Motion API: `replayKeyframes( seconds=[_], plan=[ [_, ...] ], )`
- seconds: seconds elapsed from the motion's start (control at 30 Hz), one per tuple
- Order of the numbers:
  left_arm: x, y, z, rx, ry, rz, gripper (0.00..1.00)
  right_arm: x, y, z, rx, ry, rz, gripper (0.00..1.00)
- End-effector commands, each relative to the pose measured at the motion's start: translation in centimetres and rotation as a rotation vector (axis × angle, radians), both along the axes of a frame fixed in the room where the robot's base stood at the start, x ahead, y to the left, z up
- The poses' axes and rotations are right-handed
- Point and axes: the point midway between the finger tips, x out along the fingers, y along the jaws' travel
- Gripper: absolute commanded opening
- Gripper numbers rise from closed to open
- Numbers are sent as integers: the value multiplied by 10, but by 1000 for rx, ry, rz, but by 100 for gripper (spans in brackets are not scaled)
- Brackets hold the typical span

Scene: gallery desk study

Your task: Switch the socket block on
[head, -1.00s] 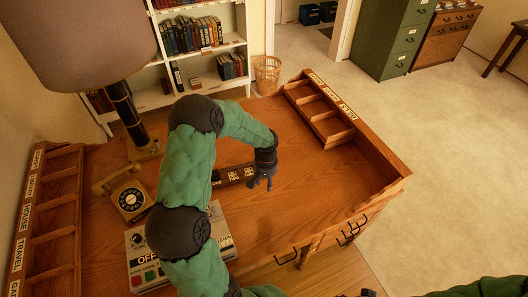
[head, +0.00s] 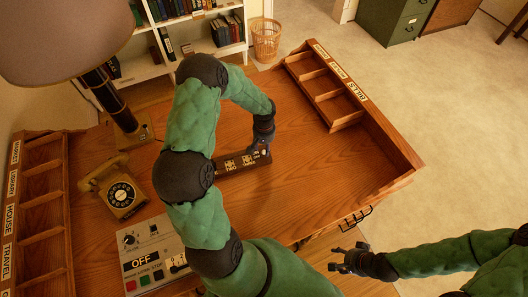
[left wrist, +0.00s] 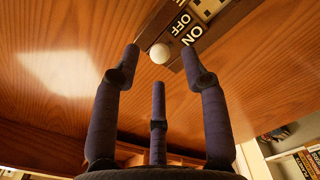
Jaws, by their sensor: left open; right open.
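The socket block (head: 232,165) is a long dark block with labelled sockets, lying on the desk. In the left wrist view, the socket block (left wrist: 232,14) shows ON and OFF labels at its end, with a round white knob (left wrist: 160,53) beside them. I cannot tell which setting the knob is at. My left gripper (head: 262,150) is at the block's right end and hides part of it. In the wrist view its fingers (left wrist: 165,62) are spread and empty, with the knob showing between the fingertips. My right gripper (head: 345,258) is open and empty, off the desk's front edge.
A grey control box (head: 158,240) reading OFF stands at the desk's front left, partly behind my left arm. A telephone (head: 122,192) and a lamp (head: 115,105) are behind it. Sorting trays (head: 330,88) line both sides. The desk's right part is clear.

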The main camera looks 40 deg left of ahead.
Motion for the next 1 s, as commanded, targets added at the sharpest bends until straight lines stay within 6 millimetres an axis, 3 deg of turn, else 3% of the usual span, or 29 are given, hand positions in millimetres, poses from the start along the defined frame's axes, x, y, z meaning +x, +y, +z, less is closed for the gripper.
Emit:
replayKeyframes(
  seconds=[0.1, 0.3, 0.7, 0.87, 1.0],
  plan=[
    [-1, 0, -22, -1, 2, 0, 44, 0, 0, -3, 0, 0, 0, 57],
    [0, 0, -41, 1, -1, 1, 44, 0, 0, -5, 0, 0, 0, 57],
    [0, 0, -47, 1, -1, 0, 44, 0, 0, -5, 0, 0, 0, 57],
    [0, 0, -47, 1, -1, 1, 0, 0, 0, -5, 0, 0, 0, 57],
    [0, 0, -47, 0, -1, 1, 0, 0, 0, -5, 0, 0, 0, 57]
  ],
)
